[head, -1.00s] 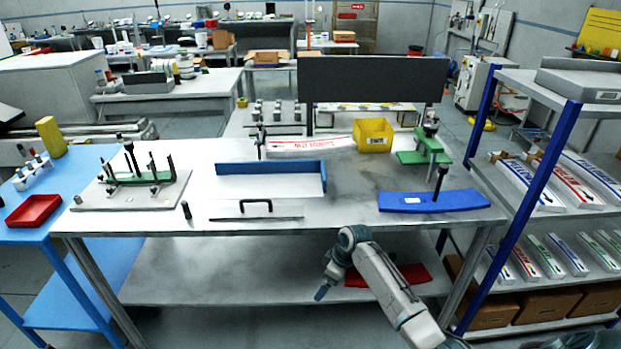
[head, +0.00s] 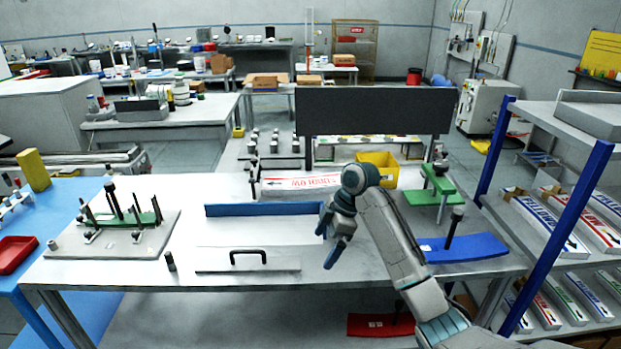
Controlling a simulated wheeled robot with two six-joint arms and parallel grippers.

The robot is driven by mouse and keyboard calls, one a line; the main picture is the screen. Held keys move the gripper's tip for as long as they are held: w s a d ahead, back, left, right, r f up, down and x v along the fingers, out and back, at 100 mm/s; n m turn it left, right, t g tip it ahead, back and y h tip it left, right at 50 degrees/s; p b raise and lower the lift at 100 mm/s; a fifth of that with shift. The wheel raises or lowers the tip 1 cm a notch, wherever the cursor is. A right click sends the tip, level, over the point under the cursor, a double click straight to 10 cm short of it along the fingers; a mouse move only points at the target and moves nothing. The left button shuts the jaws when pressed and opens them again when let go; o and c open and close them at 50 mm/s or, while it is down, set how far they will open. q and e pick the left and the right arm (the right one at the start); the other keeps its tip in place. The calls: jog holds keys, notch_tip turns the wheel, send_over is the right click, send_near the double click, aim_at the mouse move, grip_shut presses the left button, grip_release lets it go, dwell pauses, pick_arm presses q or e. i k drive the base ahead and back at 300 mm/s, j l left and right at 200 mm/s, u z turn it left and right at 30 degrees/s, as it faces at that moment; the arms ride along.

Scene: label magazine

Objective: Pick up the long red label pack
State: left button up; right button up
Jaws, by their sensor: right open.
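Another long white pack with red lettering (head: 300,184) lies at the back of the work table. My right gripper (head: 332,246) is open and empty, with its fingers pointing down over the table, in front of and slightly right of the pack on the table and far left of the rack. My left gripper is not in view.
A blue-lettered pack (head: 548,222) lies beside the red one on the rack, and shorter packs (head: 583,293) are below. A blue rack post (head: 562,230) stands in front. A yellow bin (head: 380,163), green fixture (head: 428,190) and blue curved plate (head: 470,247) are on the table.

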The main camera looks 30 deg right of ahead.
aim_at(324, 184)
jog(key=i+l, duration=1.2)
jog(key=i, duration=0.2)
